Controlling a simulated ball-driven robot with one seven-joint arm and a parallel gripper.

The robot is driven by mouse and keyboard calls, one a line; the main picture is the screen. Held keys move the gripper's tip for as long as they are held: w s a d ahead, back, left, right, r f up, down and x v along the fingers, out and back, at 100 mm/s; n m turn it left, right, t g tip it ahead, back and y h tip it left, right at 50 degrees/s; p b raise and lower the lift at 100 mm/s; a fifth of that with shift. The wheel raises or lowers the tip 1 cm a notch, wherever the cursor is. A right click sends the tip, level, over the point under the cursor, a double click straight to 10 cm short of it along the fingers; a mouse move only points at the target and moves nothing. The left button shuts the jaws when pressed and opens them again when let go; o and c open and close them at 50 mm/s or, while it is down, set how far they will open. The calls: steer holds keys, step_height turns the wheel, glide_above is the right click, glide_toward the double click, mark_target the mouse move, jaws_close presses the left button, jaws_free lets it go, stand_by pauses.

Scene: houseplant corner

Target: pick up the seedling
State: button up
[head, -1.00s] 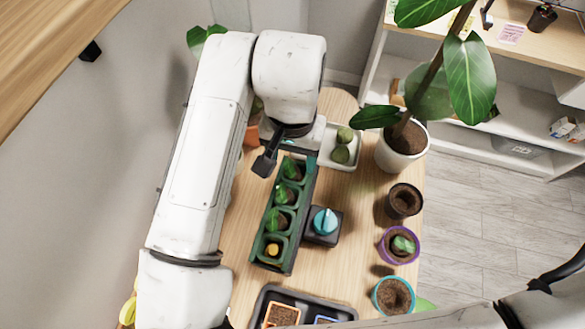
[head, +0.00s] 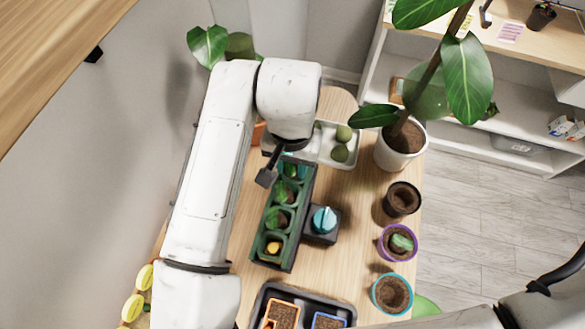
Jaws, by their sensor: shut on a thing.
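A long dark green planter (head: 258,250) stands on the wooden table with a row of cells. Leafy green seedlings (head: 277,218) sit in its cells, and the nearest cell holds a small yellow thing (head: 273,248). My gripper (head: 268,177) is at the planter's far left side, beside the far cells. Only a dark finger shows clearly. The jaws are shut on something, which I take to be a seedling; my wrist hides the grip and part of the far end. I cannot tell whether the held thing is clear of its cell.
A dark block with a blue top (head: 324,221) stands against the planter's right side. A white tray with round green plants (head: 341,153) is behind. Pots, including a purple one (head: 398,243) and a large white one (head: 402,150), line the right edge. A black tray (head: 262,305) is in front.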

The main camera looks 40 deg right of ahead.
steer(key=shift+c, duration=1.4)
steer(key=shift+r, duration=0.1)
steer(key=shift+r, duration=0.5)
steer(key=s+d+r, duration=0.1)
steer(key=s+r, duration=0.3)
steer(key=s+d+r+p, duration=0.1)
steer(key=s+r, duration=0.3)
steer(key=s, duration=0.1)
steer(key=s+d+r+p, duration=0.1)
steer(key=s+r, duration=0.3)
steer(key=shift+s+d, duration=0.25)
steer(key=shift+d, duration=0.1)
